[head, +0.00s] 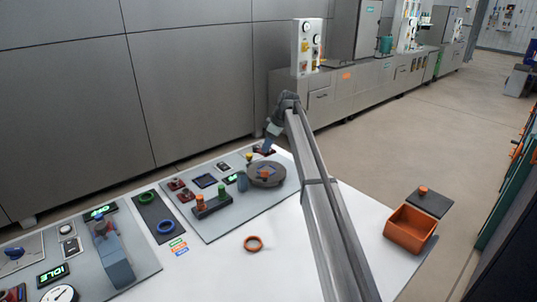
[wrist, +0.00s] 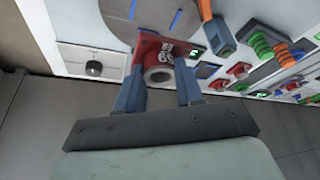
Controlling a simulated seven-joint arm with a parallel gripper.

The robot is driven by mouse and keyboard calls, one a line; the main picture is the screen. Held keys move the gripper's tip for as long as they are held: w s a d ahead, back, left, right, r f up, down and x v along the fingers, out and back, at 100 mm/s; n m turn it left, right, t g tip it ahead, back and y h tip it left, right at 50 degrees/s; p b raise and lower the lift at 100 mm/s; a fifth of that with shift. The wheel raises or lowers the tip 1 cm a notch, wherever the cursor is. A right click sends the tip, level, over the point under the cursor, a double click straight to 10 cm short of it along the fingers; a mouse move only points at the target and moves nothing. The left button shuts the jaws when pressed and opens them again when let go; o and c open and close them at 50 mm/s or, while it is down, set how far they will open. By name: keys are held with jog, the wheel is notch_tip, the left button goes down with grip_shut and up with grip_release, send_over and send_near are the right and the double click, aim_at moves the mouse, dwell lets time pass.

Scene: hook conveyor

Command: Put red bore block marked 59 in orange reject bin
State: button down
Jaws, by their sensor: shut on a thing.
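The red bore block marked 59 (wrist: 150,50) sits between the two blue-grey fingers of my gripper (wrist: 160,76) in the wrist view. My gripper is shut on it. Its white number and round bore face the camera. In the head view my gripper (head: 266,146) is at the far edge of the white table, with only a little dark red visible by it. The orange reject bin (head: 410,238) stands open-topped at the table's right side, well apart from my gripper. No contents are visible in it.
A round grey turntable (head: 267,177) with a small blue and orange piece is just in front of my gripper. An orange ring (head: 253,243) lies on the clear white surface. A dark plate with an orange knob (head: 428,201) is behind the bin.

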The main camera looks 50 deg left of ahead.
jog(key=shift+r, duration=2.5)
